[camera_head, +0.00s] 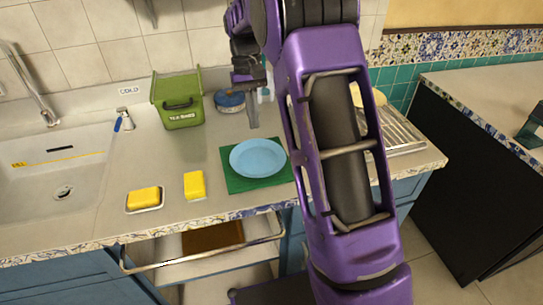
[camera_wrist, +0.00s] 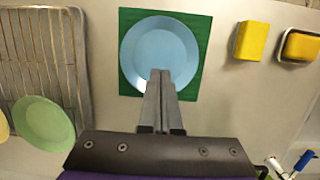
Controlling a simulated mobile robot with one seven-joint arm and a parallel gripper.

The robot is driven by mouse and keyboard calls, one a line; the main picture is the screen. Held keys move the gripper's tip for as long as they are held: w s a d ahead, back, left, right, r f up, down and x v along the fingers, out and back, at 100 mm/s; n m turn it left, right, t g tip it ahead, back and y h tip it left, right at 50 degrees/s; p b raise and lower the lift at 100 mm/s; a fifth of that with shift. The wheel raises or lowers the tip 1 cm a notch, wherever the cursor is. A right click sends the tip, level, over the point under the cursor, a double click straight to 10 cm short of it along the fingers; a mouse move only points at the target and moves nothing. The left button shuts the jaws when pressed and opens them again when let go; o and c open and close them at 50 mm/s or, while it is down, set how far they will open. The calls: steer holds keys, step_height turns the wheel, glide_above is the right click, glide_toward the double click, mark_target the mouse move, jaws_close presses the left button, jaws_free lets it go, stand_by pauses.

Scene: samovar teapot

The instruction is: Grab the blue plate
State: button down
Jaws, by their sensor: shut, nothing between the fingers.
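The blue plate (camera_head: 258,158) lies on a green mat (camera_head: 240,184) on the counter, left of my arm in the head view. It also shows in the wrist view (camera_wrist: 158,45), flat on the green mat (camera_wrist: 130,89). My gripper (camera_head: 253,126) points down above the counter, behind the plate in the head view. In the wrist view its shut, empty fingers (camera_wrist: 160,72) overlap the plate's near edge. They look apart from the plate, though the exact height is hard to tell.
Left of the plate are a yellow sponge (camera_head: 194,184) and another in a dish (camera_head: 145,199). A green bin (camera_head: 178,99) stands at the back. A dish rack (camera_head: 400,132) is on the right, with a green plate (camera_wrist: 45,122). An open drawer (camera_head: 205,258) juts out below.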

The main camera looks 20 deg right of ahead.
mark_target(262, 175)
steer(key=b+x, duration=0.1)
steer(key=x, duration=0.9)
steer(key=shift+s+a+f+b, duration=0.1)
steer(key=shift+s+a+b, duration=0.1)
steer(key=shift+b, duration=0.15)
steer(key=s, duration=0.3)
steer(key=shift+s, duration=0.45)
